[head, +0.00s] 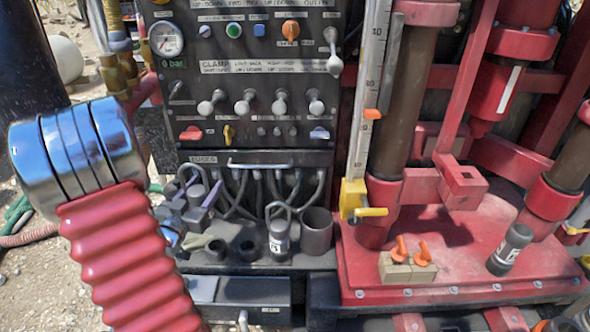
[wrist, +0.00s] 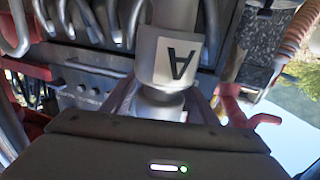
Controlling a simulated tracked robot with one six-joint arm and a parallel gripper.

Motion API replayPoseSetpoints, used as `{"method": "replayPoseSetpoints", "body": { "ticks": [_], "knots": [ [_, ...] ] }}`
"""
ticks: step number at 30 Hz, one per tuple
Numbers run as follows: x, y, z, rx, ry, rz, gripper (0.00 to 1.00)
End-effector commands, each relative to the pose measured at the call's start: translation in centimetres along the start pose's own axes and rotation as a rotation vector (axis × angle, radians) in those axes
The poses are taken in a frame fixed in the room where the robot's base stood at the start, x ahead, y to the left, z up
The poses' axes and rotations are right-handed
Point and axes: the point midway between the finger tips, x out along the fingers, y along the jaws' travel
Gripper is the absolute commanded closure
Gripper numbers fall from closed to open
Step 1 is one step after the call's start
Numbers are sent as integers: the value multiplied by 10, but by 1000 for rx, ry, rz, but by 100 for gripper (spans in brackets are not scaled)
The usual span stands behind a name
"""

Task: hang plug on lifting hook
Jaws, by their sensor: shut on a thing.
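My gripper (wrist: 163,98) is shut on the narrow neck below the label, with one dark finger on each side. In the head view the gripper is not clearly visible beside my red ribbed arm cover. I cannot pick out the lifting hook with certainty in either view.
A control panel (head: 258,95) with levers stands in the middle, with dark looped cables (head: 290,185) below it. Another labelled cylinder (head: 279,240) stands on the dark ledge.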

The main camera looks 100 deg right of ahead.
Motion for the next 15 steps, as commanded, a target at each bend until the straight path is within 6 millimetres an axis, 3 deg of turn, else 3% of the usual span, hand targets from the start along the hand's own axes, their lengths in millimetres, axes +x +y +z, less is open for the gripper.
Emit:
{"method": "replayPoseSetpoints", "body": {
  "ticks": [15],
  "knots": [
    [-10,-52,-93,7,9,-154,100]
  ]
}}
